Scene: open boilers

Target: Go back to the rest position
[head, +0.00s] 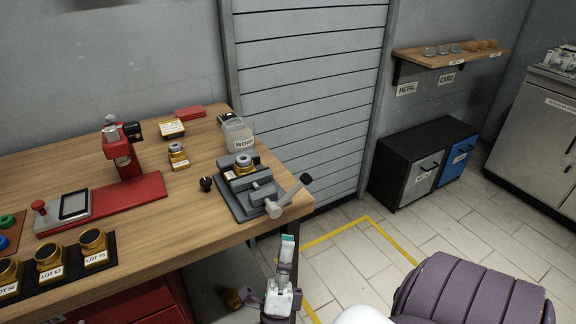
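My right gripper (287,248) is at the bottom centre of the head view, pointing up, with a teal fingertip. It is seen edge-on, so I cannot tell whether its fingers are apart. It appears beside the right front corner of the wooden workbench (200,205), below a grey clamp fixture (245,197). The fixture has a black-knobbed lever and a gold and grey round part in it. No object shows in the gripper. My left gripper is not in view.
The bench carries a red press (123,155), a gold cup (178,156), a WORK container (238,136) and a black rack (107,262) of gold lot cups. Metal and card bins (423,180) stand against the back wall. Tiled floor (370,255) with yellow lines is clear on the right.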

